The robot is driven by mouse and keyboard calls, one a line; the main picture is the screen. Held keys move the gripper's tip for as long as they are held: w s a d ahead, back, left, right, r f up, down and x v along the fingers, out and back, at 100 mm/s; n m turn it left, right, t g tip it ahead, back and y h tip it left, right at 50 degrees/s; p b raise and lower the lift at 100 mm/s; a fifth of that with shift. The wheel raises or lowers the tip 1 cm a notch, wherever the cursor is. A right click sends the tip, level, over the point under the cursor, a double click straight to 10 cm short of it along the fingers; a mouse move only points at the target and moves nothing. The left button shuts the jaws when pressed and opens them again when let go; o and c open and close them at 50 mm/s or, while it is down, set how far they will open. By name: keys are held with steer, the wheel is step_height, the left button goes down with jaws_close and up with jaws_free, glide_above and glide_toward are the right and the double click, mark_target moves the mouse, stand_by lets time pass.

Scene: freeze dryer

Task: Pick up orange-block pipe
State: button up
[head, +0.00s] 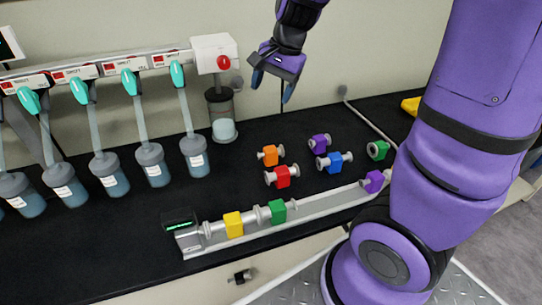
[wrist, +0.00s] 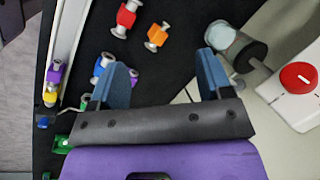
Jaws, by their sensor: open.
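The orange-block pipe (head: 270,155) lies on the black bench top, just behind the red-block pipe (head: 282,176). It also shows in the wrist view (wrist: 157,36), near the top, beyond my fingertips and between them sideways. My gripper (head: 271,86) is high above the bench, up and slightly right of the orange-block pipe in the head view. Its blue fingers are spread wide, and nothing is between them in the wrist view (wrist: 165,75). The orange-block pipe is apart from the fingers and nothing covers it.
Purple (head: 319,143), blue (head: 334,161) and green (head: 378,150) block pipes lie to the right. A rail (head: 325,207) in front carries yellow, green and purple blocks. A freeze dryer manifold with several flasks (head: 195,157) and a glass cylinder (head: 221,115) stands left.

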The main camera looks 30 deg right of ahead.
steer(key=w+d+f+m+g, duration=0.1)
steer(key=w+d+f+m, duration=0.2)
steer(key=w+f+m, duration=0.5)
steer(key=m+g+h, duration=0.1)
steer(key=m+h, duration=0.1)
steer(key=h, duration=0.1)
glide_above(271, 148)
steer(key=f, duration=1.1)
steer(key=shift+s+d+f, duration=0.15)
steer(key=shift+d+f, duration=0.05)
steer(key=shift+d, duration=0.15)
step_height(271, 148, down, 6)
steer(key=shift+r, duration=0.15)
steer(key=shift+a+f, duration=0.2)
steer(key=shift+f, duration=1.15)
steer(key=shift+a+f, duration=0.15)
steer(key=shift+f, duration=1.15)
